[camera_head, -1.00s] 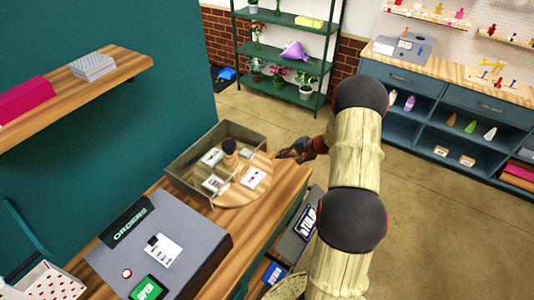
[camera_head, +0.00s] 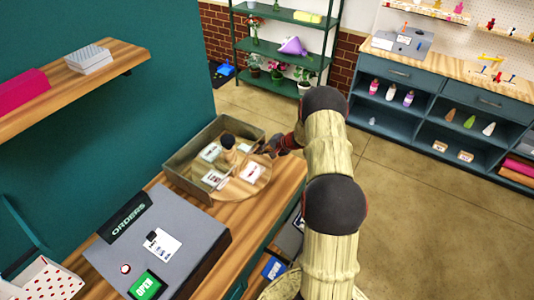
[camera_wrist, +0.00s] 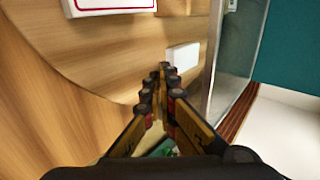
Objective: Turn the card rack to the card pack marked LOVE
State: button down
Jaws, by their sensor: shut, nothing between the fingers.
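The card rack is a round wooden turntable (camera_head: 234,191) with a dark-topped centre post (camera_head: 228,141). It stands partly inside a clear-walled bin (camera_head: 184,176) on the wooden counter. Several white card packs lie on it, including a front-right one (camera_head: 253,172) with a reddish print. The print is too small to read, so I cannot tell which pack is marked LOVE. My gripper (camera_head: 268,149) is at the rack's right edge. In the wrist view my gripper (camera_wrist: 163,72) has its fingertips together, close to a small white block (camera_wrist: 183,57). Contact is unclear.
The bin's clear wall (camera_wrist: 232,45) stands just right of my fingers in the wrist view. A grey ORDERS box (camera_head: 165,240) sits nearer on the counter. A wooden wall shelf (camera_head: 75,82) juts out at the left. The floor (camera_head: 420,210) at the right is open.

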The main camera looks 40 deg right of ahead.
jog(key=shift+w, duration=0.3)
jog(key=shift+a, duration=0.1)
jog(key=shift+w+r+p, duration=0.2)
jog(key=shift+w+p, duration=0.25)
jog(key=shift+p, duration=0.55)
jog(key=shift+w+f+p, duration=0.15)
jog(key=shift+w+p, duration=0.4)
jog(key=shift+p, duration=0.1)
jog(key=shift+s, duration=0.1)
